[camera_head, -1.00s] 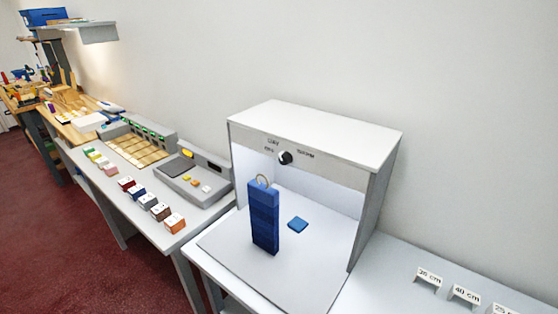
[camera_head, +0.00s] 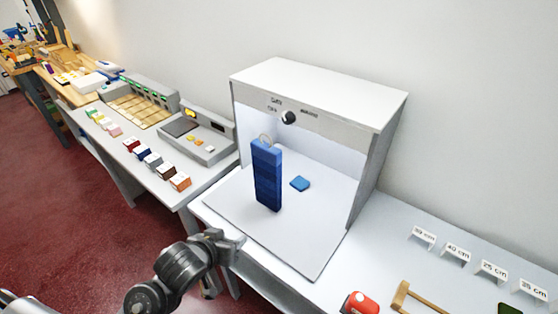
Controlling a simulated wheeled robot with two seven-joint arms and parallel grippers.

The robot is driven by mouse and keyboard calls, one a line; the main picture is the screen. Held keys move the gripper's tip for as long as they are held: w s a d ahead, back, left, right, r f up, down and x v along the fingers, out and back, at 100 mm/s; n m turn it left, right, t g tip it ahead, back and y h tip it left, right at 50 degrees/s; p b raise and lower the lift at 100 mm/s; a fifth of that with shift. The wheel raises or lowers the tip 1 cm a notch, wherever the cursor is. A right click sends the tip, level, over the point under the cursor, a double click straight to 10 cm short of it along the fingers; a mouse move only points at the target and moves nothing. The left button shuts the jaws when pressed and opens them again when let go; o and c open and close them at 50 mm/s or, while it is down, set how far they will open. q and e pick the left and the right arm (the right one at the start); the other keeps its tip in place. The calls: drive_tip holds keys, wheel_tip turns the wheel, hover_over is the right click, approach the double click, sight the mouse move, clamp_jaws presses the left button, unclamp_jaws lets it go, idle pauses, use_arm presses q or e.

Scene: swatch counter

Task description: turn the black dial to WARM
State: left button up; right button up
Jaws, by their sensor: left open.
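The black dial (camera_head: 289,117) is a small round knob on the front top panel of a white light booth (camera_head: 318,90). Small labels are printed to its left, above it and to its right, too small to read surely. I cannot tell which label the dial points to. My left gripper (camera_head: 232,247) is open and empty at the bottom of the view, near the booth's front left edge. It is well below the dial and apart from it. My right gripper is out of view.
A blue swatch stack (camera_head: 267,178) with a ring stands in the booth beside a blue swatch (camera_head: 300,184). A grey counter with several coloured blocks is at left. A red object (camera_head: 360,303) and a wooden frame (camera_head: 403,298) lie at front right. Space before the dial looks clear.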

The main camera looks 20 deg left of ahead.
use_arm(q)
drive_tip(key=w+d+r+n+t+h, duration=0.1)
drive_tip(key=w+r+t, duration=0.1)
drive_tip(key=w+r, duration=0.3)
drive_tip(key=w+r+t+h, duration=0.1)
drive_tip(key=w+r+t, duration=0.1)
drive_tip(key=r, duration=0.5)
drive_tip(key=t+h, duration=0.3)
drive_tip(key=h, duration=0.1)
approach(283, 116)
drive_tip(key=shift+n, duration=0.4)
drive_tip(key=x, duration=0.8)
drive_tip(key=shift+w+d+p, duration=0.1)
drive_tip(key=shift+w+p, duration=0.15)
drive_tip(key=shift+p, duration=0.15)
drive_tip(key=shift+c, duration=0.2)
drive_tip(key=c, duration=0.9)
